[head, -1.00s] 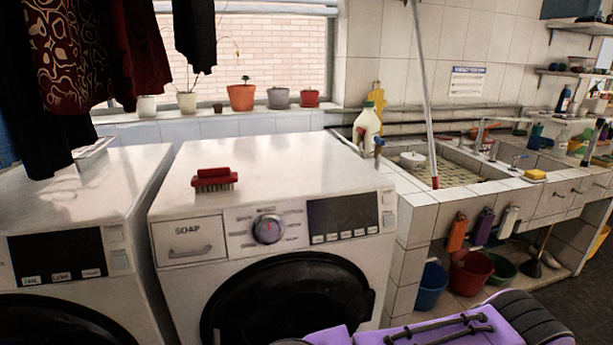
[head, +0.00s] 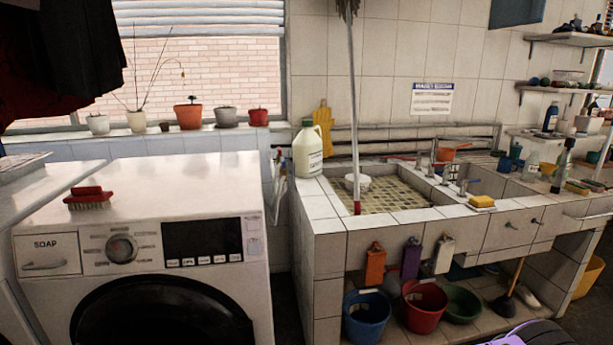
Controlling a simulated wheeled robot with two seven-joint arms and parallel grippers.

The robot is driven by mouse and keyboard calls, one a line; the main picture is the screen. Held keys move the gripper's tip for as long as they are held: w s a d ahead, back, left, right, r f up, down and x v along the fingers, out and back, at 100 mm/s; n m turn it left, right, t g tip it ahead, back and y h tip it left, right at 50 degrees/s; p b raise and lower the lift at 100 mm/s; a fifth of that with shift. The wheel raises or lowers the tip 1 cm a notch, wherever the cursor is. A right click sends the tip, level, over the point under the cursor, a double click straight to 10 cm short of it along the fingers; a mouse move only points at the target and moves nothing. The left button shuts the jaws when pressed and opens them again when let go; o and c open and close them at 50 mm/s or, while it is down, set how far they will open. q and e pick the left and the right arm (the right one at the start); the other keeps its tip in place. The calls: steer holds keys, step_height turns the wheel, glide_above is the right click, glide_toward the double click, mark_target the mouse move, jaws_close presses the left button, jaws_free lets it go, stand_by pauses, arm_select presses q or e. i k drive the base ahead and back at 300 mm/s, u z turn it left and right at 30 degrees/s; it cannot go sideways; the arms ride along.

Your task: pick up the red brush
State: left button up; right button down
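The red brush (head: 88,197) lies on top of the white washing machine (head: 150,185), near its front left corner. Its red back faces up and its pale bristles face down. Nothing touches it except the machine top. Neither of my grippers shows in the head view. Only a small purple and black part of my own body shows at the bottom right edge.
A tiled sink (head: 331,228) stands to the right of the machine, with a white jug (head: 307,150) on its left corner and a long pole leaning up from it. Blue (head: 366,318) and red (head: 424,306) buckets sit below. Flower pots line the windowsill.

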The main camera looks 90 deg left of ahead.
mark_target(86, 197)
steer(key=u, duration=2.1)
